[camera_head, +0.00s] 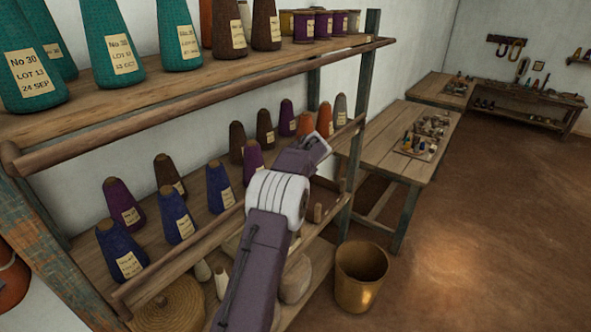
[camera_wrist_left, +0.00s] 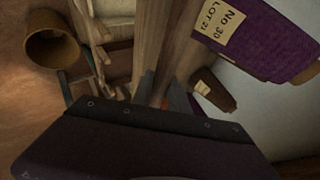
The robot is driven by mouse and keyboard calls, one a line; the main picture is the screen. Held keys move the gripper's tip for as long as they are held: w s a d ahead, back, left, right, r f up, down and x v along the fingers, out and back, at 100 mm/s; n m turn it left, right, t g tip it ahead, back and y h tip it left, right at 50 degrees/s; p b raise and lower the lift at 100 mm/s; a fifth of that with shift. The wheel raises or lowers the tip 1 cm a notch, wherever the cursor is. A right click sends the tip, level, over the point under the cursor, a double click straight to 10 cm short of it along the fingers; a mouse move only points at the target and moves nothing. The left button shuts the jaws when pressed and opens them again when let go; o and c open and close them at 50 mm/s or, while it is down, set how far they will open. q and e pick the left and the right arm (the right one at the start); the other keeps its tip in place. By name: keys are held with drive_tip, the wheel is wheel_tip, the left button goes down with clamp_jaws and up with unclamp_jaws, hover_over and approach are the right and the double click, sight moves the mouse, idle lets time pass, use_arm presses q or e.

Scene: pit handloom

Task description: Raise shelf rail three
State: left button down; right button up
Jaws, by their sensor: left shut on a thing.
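A wooden front rail (camera_head: 180,250) runs along the middle shelf, in front of the yarn cones. No number shows on it, so I cannot tell whether it is rail three. My purple arm with a white joint crosses in front of this rail in the head view and hides part of it; the fingertips are hidden there. In the left wrist view my left gripper (camera_wrist_left: 164,97) is shut on a wooden rail (camera_wrist_left: 155,50), its grey fingers on either side of it. A purple cone (camera_wrist_left: 270,38) and a brown cone (camera_wrist_left: 214,95) are close by. My right gripper is not in view.
The upper shelf (camera_head: 150,92) holds teal and dark labelled cones above the arm. A brass bucket (camera_head: 361,275) stands on the floor at right. A basket (camera_head: 170,305) is on the lower shelf. A table (camera_head: 390,150) stands beyond. The floor at right is clear.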

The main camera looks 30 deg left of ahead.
use_arm(q)
drive_tip(key=shift+a, duration=0.4)
idle(0.3)
drive_tip(key=c, duration=1.3)
unclamp_jaws()
drive_tip(key=shift+a, duration=0.1)
drive_tip(key=b+v, duration=0.3)
drive_tip(key=v, duration=0.6)
